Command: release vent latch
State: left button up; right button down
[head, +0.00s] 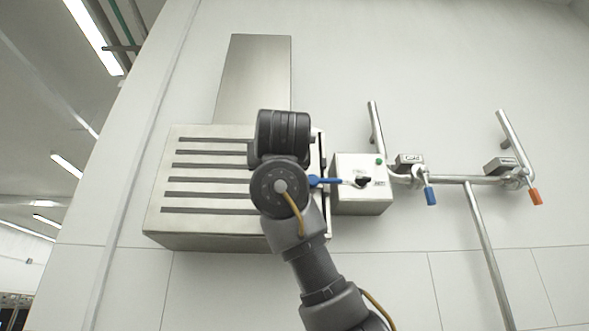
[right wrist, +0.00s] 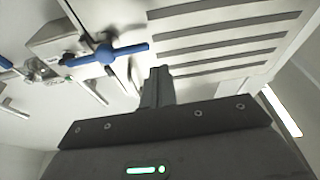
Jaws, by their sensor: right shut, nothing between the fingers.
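The vent latch is a blue handle (head: 325,181) at the right edge of the slotted metal vent panel (head: 160,218). In the head view it lies roughly level, its left end hidden by my right arm. In the right wrist view the blue handle (right wrist: 108,54) shows whole, with a round hub in its middle. My right gripper (right wrist: 160,72) is shut and empty. Its fingertips are near one end of the handle in that picture, over the slotted panel (right wrist: 215,70); I cannot tell the gap in depth. In the head view my right arm hides its fingers. My left gripper is not in view.
A control box (head: 360,205) with a black knob (head: 363,181) and green button (head: 379,161) sits right of the panel. Pipes with a blue-handled valve (head: 430,196) and an orange-handled valve (head: 535,196) run further right. A metal duct (head: 255,75) rises above. The wall is bare elsewhere.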

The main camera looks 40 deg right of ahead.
jog(key=shift+m+h, duration=0.6)
jog(key=shift+m, duration=0.1)
jog(key=s+r, duration=0.1)
jog(key=s+d+r, duration=0.1)
jog(key=s, duration=0.1)
jog(key=s+r, duration=0.1)
jog(key=shift+s+d+r, duration=0.15)
jog(key=shift+s+d, duration=0.1)
jog(key=shift+s, duration=0.05)
jog(key=p+x, duration=0.8)
jog(key=x, duration=0.2)
jog(key=shift+d+f+b, duration=0.1)
jog(key=shift+f+b, duration=0.4)
jog(key=shift+f, duration=1.7)
